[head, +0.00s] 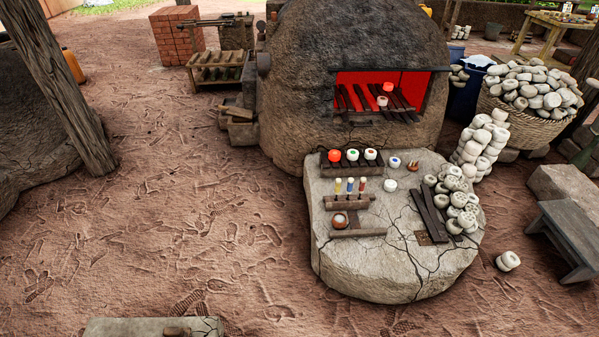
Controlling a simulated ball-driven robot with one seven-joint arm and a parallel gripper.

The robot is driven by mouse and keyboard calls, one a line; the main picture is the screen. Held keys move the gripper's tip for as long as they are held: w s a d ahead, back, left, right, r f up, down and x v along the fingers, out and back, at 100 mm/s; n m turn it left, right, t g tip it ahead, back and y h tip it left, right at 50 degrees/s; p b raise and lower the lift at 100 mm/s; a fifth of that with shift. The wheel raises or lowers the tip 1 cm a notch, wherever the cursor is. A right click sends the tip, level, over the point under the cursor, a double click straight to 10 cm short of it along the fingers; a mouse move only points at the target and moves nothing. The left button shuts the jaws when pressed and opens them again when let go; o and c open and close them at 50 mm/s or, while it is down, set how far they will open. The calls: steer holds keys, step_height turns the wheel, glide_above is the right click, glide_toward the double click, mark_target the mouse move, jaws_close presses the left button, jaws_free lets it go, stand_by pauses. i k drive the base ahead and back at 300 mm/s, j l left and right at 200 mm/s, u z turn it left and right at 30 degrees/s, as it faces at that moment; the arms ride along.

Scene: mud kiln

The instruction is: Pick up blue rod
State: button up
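Three short upright rods stand in a small wooden holder (349,203) on the cracked stone slab (375,275). The middle one looks like the blue rod (350,187). A yellowish rod (338,187) stands to its left and a reddish rod (362,186) to its right. The rods are small here, so their colours are hard to tell fully. My gripper is not in view.
Behind the holder is a dark rack (348,166) with orange, green and white pieces. In front is a wooden block with a small bowl (340,220). Dark bars (430,215) and piled white beads (458,205) lie right. The mud kiln (300,100) stands behind; open ground lies left.

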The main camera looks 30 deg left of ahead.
mark_target(350, 182)
steer(key=i+u, duration=0.65)
steer(key=i, duration=0.2)
